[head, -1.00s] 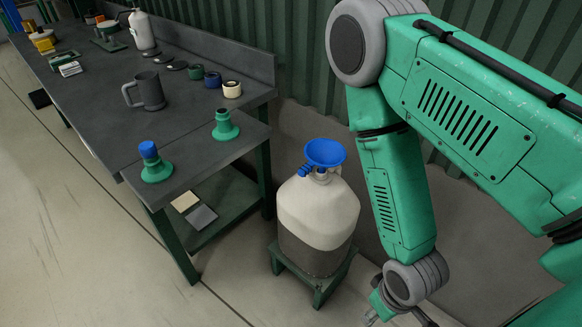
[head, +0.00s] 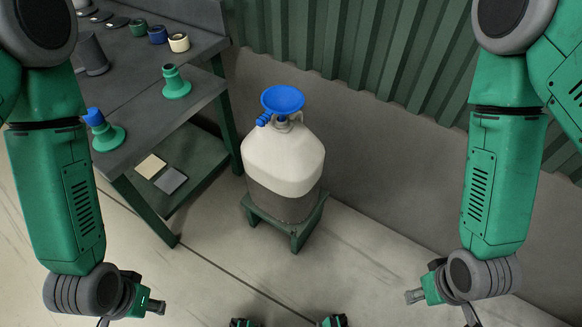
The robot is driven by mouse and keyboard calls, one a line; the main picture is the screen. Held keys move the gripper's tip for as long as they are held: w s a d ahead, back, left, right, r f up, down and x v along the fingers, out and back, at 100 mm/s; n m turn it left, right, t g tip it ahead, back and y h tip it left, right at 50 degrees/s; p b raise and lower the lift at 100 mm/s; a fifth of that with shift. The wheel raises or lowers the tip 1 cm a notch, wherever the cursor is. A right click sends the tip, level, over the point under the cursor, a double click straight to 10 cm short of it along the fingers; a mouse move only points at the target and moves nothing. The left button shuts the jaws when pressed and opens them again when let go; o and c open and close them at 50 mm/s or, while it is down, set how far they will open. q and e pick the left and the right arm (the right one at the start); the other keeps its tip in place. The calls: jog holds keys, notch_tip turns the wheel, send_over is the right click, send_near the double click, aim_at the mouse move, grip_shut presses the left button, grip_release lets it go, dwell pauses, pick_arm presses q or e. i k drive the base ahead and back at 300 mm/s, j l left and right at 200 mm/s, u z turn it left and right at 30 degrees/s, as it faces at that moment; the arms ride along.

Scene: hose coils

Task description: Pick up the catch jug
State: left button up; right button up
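A dark grey jug (head: 92,54) stands on the workbench at the upper left of the head view. My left upper arm is close to it in the picture, and its handle is hidden. My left gripper (head: 130,314) is low at the left, open and empty, well below the jug in the picture and away from the bench top. My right gripper (head: 442,307) is low at the right, open and empty, far from the jug.
A large white bottle (head: 284,160) with a blue funnel (head: 283,99) stands on a green stool (head: 298,230). Green-based fittings (head: 176,84) and tape rolls (head: 179,42) sit on the workbench (head: 135,85). A corrugated wall is behind; floor in front is clear.

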aim_at(89, 49)
jog(key=u, duration=1.15)
jog(key=z, duration=0.25)
jog(key=i+j+z, duration=0.15)
jog(key=z, duration=0.25)
jog(key=i+j+z, duration=0.1)
jog(key=j+z, duration=0.15)
jog(key=z, duration=0.15)
jog(key=i+j+z, duration=0.1)
jog(key=j+z, duration=0.15)
jog(key=z, duration=0.15)
